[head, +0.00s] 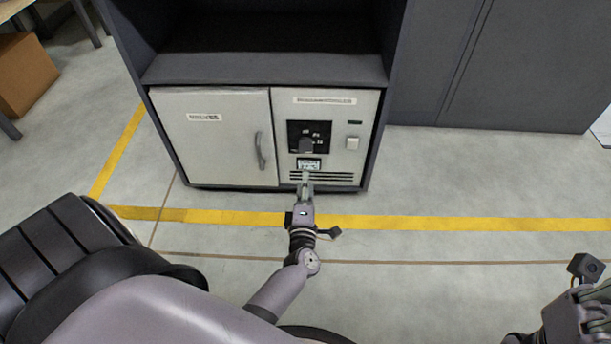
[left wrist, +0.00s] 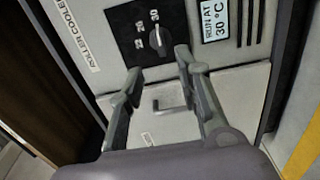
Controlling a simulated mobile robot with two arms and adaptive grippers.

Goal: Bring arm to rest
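My left gripper (head: 306,178) is in front of the cooler's control panel (head: 340,117), its arm stretched forward. In the left wrist view the two fingers (left wrist: 158,62) are spread with nothing between them. A dark dial knob (left wrist: 157,40) with a number scale is beyond the fingertips, apart from them as far as I can tell. Its marker appears to face the 30. The knob also shows in the head view (head: 306,146). A small display (left wrist: 215,19) reads RUN AT 30 °C.
A white cabinet door (head: 215,137) with a curved handle (head: 260,151) is left of the panel, under a dark shelf (head: 262,69). A grey cabinet (head: 500,65) stands right. Yellow tape (head: 450,223) marks the clear floor. A cardboard box (head: 22,73) is at far left.

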